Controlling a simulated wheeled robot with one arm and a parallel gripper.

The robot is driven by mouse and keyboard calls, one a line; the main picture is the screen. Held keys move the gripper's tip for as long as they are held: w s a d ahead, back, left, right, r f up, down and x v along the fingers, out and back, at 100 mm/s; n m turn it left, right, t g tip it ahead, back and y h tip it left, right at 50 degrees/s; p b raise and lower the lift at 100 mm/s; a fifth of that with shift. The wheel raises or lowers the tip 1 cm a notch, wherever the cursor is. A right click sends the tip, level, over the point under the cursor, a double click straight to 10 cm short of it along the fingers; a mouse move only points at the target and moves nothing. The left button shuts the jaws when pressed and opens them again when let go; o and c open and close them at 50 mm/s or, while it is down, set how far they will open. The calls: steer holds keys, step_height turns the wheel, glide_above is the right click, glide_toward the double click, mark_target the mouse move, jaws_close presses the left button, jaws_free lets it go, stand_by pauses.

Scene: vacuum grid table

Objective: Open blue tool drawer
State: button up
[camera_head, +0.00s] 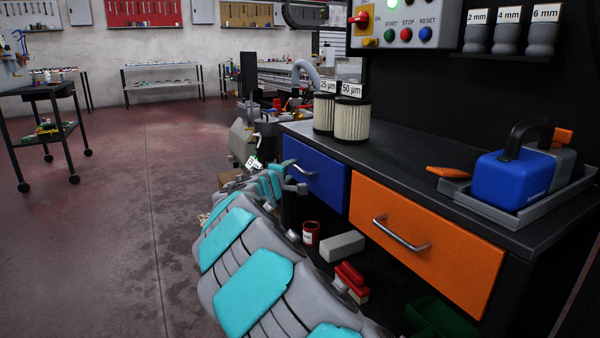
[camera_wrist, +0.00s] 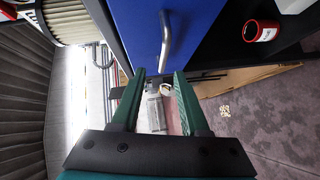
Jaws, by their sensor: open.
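The blue drawer (camera_head: 325,182) is under the left part of the dark workbench, and its front looks shut. Its metal handle (camera_head: 306,171) runs across the front; part of it is close behind my gripper's end. My gripper (camera_head: 284,181) is at the drawer's left side, partly hidden by my own arm. In the wrist view my gripper (camera_wrist: 163,76) is open, with nothing between its green fingers. There the blue drawer (camera_wrist: 138,25) and its handle (camera_wrist: 166,40) are just beyond the fingertips, the handle above the gap. I see no contact.
An orange drawer (camera_head: 430,248) with its own handle is right of the blue one. Below are a red can (camera_head: 311,234) and a grey block (camera_head: 342,246). Open floor lies left.

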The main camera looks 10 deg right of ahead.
mark_target(296, 167)
steer(key=x, duration=0.4)
steer(key=p+x, duration=0.1)
steer(key=x, duration=0.3)
steer(key=shift+f, duration=0.25)
steer(key=shift+c, duration=0.3)
jaws_close()
steer(key=shift+f, duration=0.1)
stand_by(1.0)
